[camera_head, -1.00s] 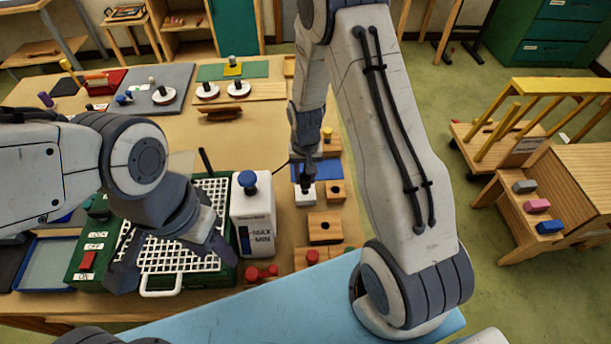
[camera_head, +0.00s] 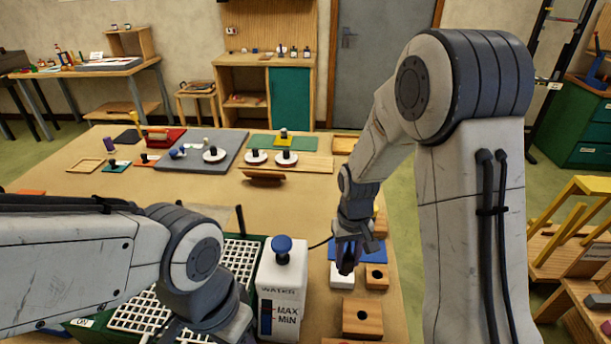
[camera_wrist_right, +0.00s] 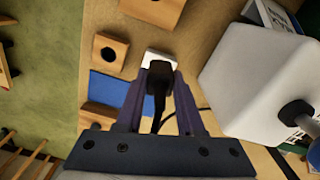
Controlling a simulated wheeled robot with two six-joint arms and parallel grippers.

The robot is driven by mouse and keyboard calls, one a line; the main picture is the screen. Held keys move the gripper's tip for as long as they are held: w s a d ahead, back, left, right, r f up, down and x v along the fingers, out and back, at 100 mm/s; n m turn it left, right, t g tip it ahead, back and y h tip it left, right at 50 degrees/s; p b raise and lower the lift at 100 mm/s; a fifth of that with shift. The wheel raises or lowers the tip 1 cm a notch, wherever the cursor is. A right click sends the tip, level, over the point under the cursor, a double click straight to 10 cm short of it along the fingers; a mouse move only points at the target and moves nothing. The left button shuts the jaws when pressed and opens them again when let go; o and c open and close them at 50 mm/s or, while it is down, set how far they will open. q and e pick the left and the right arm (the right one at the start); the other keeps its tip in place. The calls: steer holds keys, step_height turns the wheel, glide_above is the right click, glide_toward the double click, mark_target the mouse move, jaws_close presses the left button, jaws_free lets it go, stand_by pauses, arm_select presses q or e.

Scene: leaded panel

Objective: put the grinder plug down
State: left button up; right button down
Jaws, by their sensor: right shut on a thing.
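The grinder plug, black with a dark cord, is between the fingers of my right gripper (camera_head: 347,258). It shows in the right wrist view as a black plug (camera_wrist_right: 159,78), with the gripper (camera_wrist_right: 160,70) shut on it. A small white block (camera_head: 342,281) is right at the fingertips; it also shows in the wrist view (camera_wrist_right: 152,57). The plug hides part of its top, and I cannot tell whether the plug is seated in it or just above. My left gripper (camera_head: 205,322) is low over the white grid; its fingers are not clear.
A white water tank (camera_head: 281,300) with a blue knob stands left of the right gripper. Wooden blocks with holes (camera_head: 362,318) and a blue mat (camera_head: 370,249) are close around it. The green machine with a white grid (camera_head: 240,262) lies further left. The table's middle is clear.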

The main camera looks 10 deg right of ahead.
steer(key=w+d+r+m+b, duration=0.1)
steer(key=d+r+m, duration=0.15)
steer(key=d, duration=0.45)
steer(key=w+d+r+m+b, duration=0.1)
steer(key=w+d+r, duration=0.15)
steer(key=d, duration=0.45)
steer(key=w+a+f+p, duration=0.1)
steer(key=w+a+f, duration=0.1)
steer(key=f, duration=0.1)
steer(key=w+a+f+p, duration=0.2)
steer(key=w+f, duration=0.1)
steer(key=w+a+f+p, duration=0.2)
steer(key=f, duration=0.2)
steer(key=shift+w+a, duration=0.25)
steer(key=shift+w, duration=0.05)
steer(key=shift+f, duration=0.2)
